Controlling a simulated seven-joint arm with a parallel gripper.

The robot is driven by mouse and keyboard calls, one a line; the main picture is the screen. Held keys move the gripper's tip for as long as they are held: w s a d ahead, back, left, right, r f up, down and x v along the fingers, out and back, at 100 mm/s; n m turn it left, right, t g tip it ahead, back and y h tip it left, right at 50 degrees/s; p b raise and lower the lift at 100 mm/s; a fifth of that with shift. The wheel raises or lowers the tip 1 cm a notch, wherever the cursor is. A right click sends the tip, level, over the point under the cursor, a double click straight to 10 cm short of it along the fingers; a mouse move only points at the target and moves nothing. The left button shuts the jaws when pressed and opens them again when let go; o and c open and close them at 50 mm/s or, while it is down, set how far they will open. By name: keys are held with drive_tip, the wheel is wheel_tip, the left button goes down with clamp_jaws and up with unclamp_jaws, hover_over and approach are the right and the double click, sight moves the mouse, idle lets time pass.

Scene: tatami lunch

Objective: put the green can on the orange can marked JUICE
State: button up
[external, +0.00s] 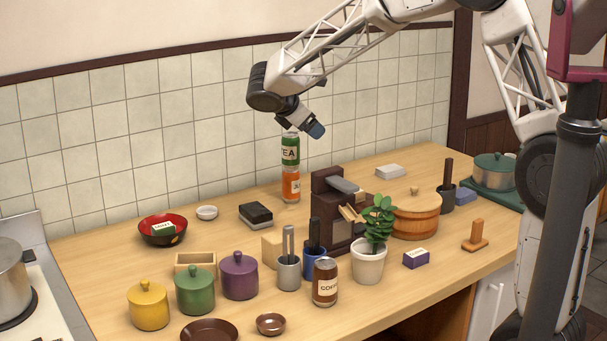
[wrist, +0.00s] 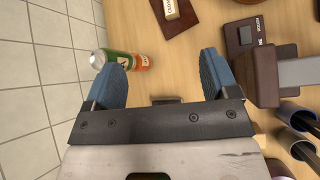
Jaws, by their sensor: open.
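The green can labelled TEA (external: 290,152) stands upright on top of the orange can (external: 291,188), whose label is only partly readable; the two look lined up. My gripper (external: 312,131) is just above and to the right of the green can's top. In the wrist view my gripper (wrist: 168,75) has its blue fingers wide apart with nothing between them. The green can (wrist: 115,57) and the orange can (wrist: 141,62) lie beyond the left finger, which hides part of them. I see no clear contact between finger and can.
A dark brown machine (external: 328,190) stands right of the cans, with a potted plant (external: 368,262) and wooden tub (external: 416,222) farther right. A black box (external: 256,215) and red bowl (external: 162,238) are to the left. The tiled wall (external: 210,130) is close behind.

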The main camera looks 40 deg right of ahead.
drive_tip(key=s+m+y, duration=0.4)
drive_tip(key=s+m, duration=0.4)
drive_tip(key=s, duration=1.5)
drive_tip(key=s+m+y, duration=0.5)
drive_tip(key=s+m, duration=0.3)
drive_tip(key=s, duration=1.5)
drive_tip(key=shift+a+f+t+y, duration=0.2)
drive_tip(key=shift+f+t+y, duration=0.1)
drive_tip(key=shift+f+t, duration=0.1)
